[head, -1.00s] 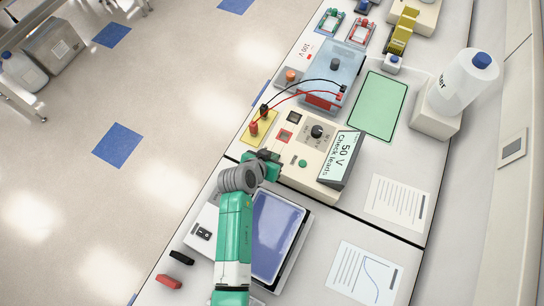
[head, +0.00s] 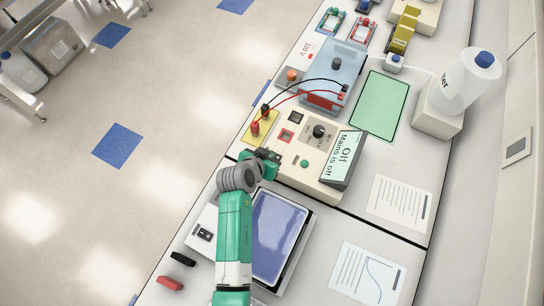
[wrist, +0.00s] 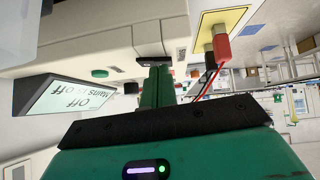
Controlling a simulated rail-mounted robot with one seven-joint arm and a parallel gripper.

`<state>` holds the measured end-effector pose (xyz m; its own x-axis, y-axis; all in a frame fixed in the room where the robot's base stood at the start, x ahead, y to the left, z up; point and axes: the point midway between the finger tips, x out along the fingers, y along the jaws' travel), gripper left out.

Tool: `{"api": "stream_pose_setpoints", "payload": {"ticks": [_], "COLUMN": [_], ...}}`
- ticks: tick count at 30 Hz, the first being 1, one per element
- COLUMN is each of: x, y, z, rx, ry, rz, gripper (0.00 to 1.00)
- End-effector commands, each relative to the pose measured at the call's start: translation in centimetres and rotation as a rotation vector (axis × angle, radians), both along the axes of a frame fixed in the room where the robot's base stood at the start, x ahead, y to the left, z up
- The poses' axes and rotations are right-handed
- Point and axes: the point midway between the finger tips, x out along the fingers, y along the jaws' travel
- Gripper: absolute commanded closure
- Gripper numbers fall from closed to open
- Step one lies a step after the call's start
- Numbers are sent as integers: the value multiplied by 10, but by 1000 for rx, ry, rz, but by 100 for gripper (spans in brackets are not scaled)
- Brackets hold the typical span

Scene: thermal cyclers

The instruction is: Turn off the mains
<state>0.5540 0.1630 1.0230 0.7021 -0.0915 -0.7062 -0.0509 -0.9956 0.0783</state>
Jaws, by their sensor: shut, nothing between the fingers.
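The beige power supply (head: 318,178) stands on the bench. Its tilted display (head: 345,160) reads "Off" and "Mains is off"; the same display shows upside down in the wrist view (wrist: 70,100). The panel carries a black knob (head: 319,131) and a green button (head: 304,163). My gripper (head: 266,157) is at the left end of the supply, shut and empty. In the wrist view its green fingers (wrist: 157,80) point at the supply's side, close to a dark bar. I cannot tell whether they touch; the mains switch is not clearly visible.
Red and black leads run from a yellow plate (head: 262,128), close beside my gripper, to a blue tank (head: 333,70). A blue-topped device (head: 275,235) stands beside my arm.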

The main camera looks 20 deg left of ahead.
Motion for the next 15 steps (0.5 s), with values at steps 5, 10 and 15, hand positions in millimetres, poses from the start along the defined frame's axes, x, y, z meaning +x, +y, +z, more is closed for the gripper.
{"api": "stream_pose_setpoints", "payload": {"ticks": [5, 10, 15], "x": [0, 0, -12], "y": [0, -3, -7], "z": [1, 24, 52], "rx": [-1, 0, 1], "ry": [0, -1, -1], "rz": [-1, -1, -1], "gripper": [100, 100, 100]}}
